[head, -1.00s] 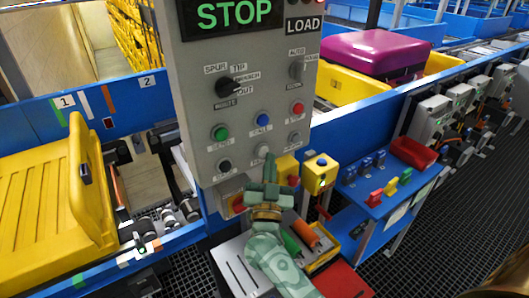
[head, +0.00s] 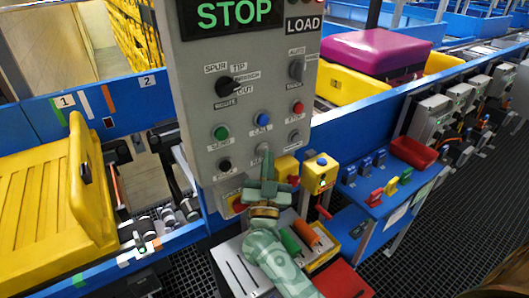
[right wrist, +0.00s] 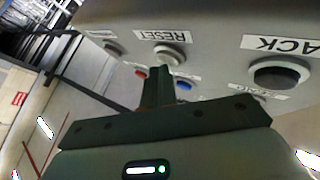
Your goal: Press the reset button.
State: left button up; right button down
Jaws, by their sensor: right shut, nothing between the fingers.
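The grey control panel (head: 190,100) stands in the middle of the head view. The reset button, a small pale grey button (right wrist: 171,53) beside an upside-down RESET label (right wrist: 160,36), shows in the right wrist view. My right gripper (head: 267,157) is shut and empty, its fingers pointing up at the panel's lower part. In the right wrist view its fingertips (right wrist: 158,72) are just below the reset button; I cannot tell whether they touch. In the head view the fingers largely cover that button. My left gripper is not in view.
A black ACK button (right wrist: 279,73) sits beside the reset button. Green (head: 221,133), blue (head: 262,119) and red (head: 298,108) buttons and a black selector knob (head: 228,87) are above. A yellow box (head: 321,174) stands right of the gripper; a yellow tray (head: 40,200) is left.

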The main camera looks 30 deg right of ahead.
jog(key=shift+w, duration=0.2)
jog(key=shift+s, duration=0.15)
dwell(0.4)
jog(key=shift+s+p, duration=0.6)
jog(key=shift+s, duration=0.15)
jog(key=shift+s, duration=0.1)
jog(key=s+p, duration=0.1)
jog(key=s, duration=0.1)
jog(key=s+p, duration=0.1)
jog(key=s, duration=0.1)
jog(key=shift+s+d+p, duration=0.2)
jog(key=shift+s+p, duration=0.15)
jog(key=shift+s, duration=0.05)
dwell(0.3)
